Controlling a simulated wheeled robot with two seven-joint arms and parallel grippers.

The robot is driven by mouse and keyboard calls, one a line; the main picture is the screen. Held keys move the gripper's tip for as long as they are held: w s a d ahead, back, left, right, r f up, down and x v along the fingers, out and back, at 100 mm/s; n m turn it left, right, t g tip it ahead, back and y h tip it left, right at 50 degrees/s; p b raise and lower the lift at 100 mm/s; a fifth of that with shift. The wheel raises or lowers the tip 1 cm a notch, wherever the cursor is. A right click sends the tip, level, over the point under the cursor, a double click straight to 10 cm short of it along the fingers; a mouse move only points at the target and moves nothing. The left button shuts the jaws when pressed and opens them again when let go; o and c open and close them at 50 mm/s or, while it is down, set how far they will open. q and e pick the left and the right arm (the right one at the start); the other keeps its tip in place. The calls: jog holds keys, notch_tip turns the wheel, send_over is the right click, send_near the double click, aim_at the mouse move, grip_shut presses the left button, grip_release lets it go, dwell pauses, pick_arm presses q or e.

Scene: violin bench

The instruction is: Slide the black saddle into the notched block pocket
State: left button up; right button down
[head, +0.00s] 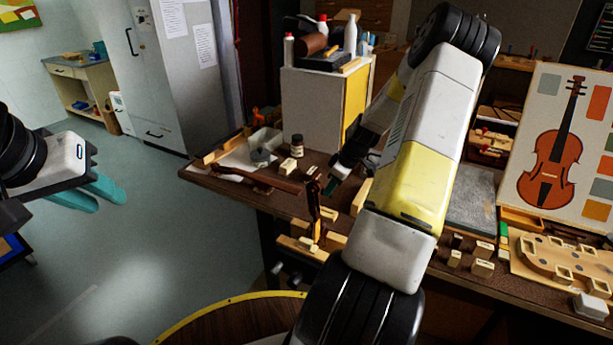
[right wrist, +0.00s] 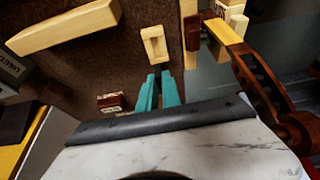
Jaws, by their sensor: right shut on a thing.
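My right gripper (right wrist: 158,80) has its teal fingers close together in the right wrist view, shut on a small dark piece between them. That piece, which I take for the black saddle, is almost wholly hidden by the fingers. A pale wooden block (right wrist: 153,45) with a recess in its face lies just beyond the fingertips. I cannot tell whether the piece touches it. In the head view the right gripper (head: 337,184) is low over the bench, partly behind my forearm. My left gripper (head: 107,203) is over the floor at the left, its teal fingers apart and empty.
A brown violin neck and scroll (right wrist: 258,85) stands close on the right, beside a pale clamp bar (right wrist: 225,35). A long pale wooden bar (right wrist: 65,27) and a small dark red block (right wrist: 110,102) lie to the left. The bench's front edge (head: 230,193) is near.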

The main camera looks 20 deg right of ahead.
aim_at(325, 213)
jog(key=shift+s, duration=0.1)
jog(key=shift+d+f, duration=0.1)
jog(key=shift+f, duration=2.85)
jog(key=shift+f, duration=0.9)
jog(key=c, duration=1.5)
grip_release()
jog(key=shift+o, duration=0.2)
jog(key=shift+r, duration=0.15)
jog(key=v, duration=0.7)
jog(key=shift+r, duration=0.3)
jog(key=shift+s+d, duration=0.1)
jog(key=shift+s, duration=0.05)
